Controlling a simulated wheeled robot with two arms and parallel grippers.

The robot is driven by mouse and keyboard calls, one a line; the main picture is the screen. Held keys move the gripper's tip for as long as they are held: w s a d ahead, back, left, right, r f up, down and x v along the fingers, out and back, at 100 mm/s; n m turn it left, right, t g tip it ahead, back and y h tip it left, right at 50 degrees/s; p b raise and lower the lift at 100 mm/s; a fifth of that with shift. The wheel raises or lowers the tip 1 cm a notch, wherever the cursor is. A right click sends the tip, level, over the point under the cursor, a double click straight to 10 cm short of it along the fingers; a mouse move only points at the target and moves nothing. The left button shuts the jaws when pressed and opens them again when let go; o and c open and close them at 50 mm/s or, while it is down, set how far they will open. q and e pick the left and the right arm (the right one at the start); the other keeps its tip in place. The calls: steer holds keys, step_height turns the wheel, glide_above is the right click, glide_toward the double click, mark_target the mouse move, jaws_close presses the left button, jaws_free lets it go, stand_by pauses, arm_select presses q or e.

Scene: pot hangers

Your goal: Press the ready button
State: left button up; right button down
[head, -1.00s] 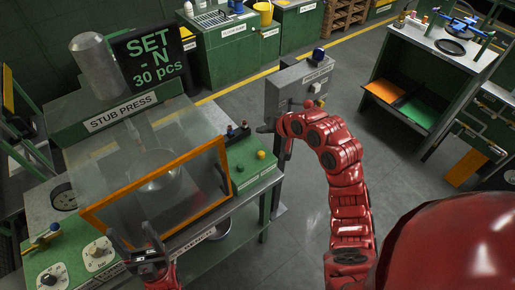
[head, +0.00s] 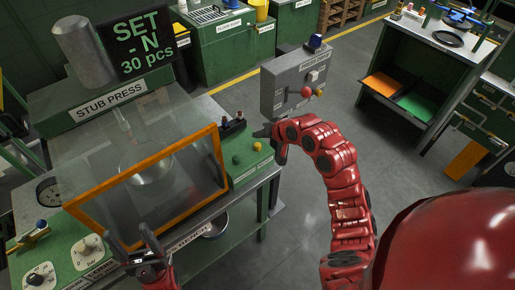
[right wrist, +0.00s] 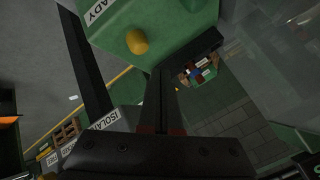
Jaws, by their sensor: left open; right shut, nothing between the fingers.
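The yellow button (head: 257,146) is on the green panel at the right front corner of the stub press, beside a green button (head: 236,160). In the right wrist view the yellow button (right wrist: 137,42) stands near a label partly cut off, ending in "ADY". My right gripper (head: 268,134) is shut and empty, just above and right of the yellow button in the head view; contact does not show. Its fingers (right wrist: 166,80) show in the wrist view, below and right of the button. My left gripper (head: 148,245) is open in front of the press's orange-framed guard (head: 150,185).
A grey box (head: 287,88) with a red knob stands behind my right gripper. Dark switches (head: 232,124) sit at the panel's back. A dial panel (head: 66,262) is at the front left. Open floor (head: 290,225) lies right of the press.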

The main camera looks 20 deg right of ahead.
mark_target(260, 146)
steer(key=shift+f, duration=0.9)
steer(key=shift+f, duration=0.1)
stand_by(1.2)
steer(key=shift+f+b, duration=0.3)
steer(key=shift+f+b, duration=0.3)
steer(key=shift+f, duration=0.3)
stand_by(0.9)
steer(key=shift+r, duration=0.1)
steer(key=shift+r+p, duration=0.7)
steer(key=shift+r, duration=0.2)
steer(key=shift+r, duration=0.1)
steer(key=shift+r+p, duration=1.65)
steer(key=shift+r, duration=0.8)
